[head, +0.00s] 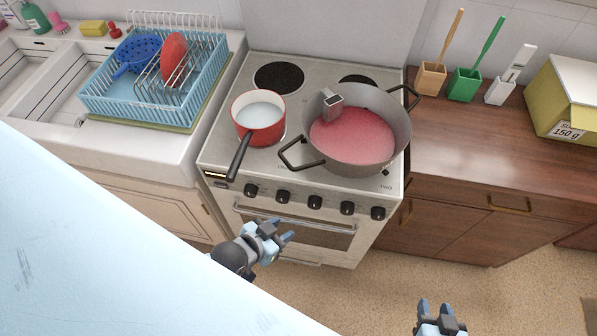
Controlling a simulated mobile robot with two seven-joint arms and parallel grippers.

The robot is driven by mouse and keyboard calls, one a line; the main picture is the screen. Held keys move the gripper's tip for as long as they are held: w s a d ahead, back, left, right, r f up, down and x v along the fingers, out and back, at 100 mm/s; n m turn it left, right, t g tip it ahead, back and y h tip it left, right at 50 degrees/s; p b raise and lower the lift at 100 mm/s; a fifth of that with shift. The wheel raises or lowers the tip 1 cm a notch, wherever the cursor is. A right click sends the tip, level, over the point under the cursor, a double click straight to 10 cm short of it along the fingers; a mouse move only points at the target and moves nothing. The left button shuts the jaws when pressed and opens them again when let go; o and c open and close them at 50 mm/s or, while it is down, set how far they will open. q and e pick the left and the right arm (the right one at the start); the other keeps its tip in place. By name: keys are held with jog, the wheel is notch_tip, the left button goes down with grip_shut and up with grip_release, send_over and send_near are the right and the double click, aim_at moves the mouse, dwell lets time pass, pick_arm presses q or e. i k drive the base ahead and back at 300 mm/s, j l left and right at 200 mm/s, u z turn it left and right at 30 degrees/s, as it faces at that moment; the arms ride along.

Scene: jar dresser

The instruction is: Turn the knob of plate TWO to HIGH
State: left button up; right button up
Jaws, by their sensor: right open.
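The stove (222,155) has a row of several black knobs along its front. The label TWO (386,187) is on the front right corner of the stovetop, above the rightmost knob (378,213). The knob markings are too small to read. My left gripper (284,230) is in front of the oven door, below the knobs, its fingers apart and nothing between them. It is to the left of the rightmost knob and touches no knob that I can see. My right gripper (437,308) is open and empty at the bottom edge, over the floor, lower right of the stove.
A large grey pot (402,135) with red contents and a red saucepan (272,134) stand on the stove; the saucepan's handle (240,155) overhangs the front. A blue dish rack (100,112) is left. A wooden counter (460,140) is right. The floor before the stove is free.

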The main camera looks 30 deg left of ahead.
aim_at(315, 203)
jog(key=k+j, duration=0.1)
jog(key=j, duration=0.35)
jog(key=k+j, duration=0.1)
jog(key=j, duration=0.85)
jog(key=k+j+z, duration=0.1)
jog(key=j, duration=0.35)
jog(key=k, duration=0.05)
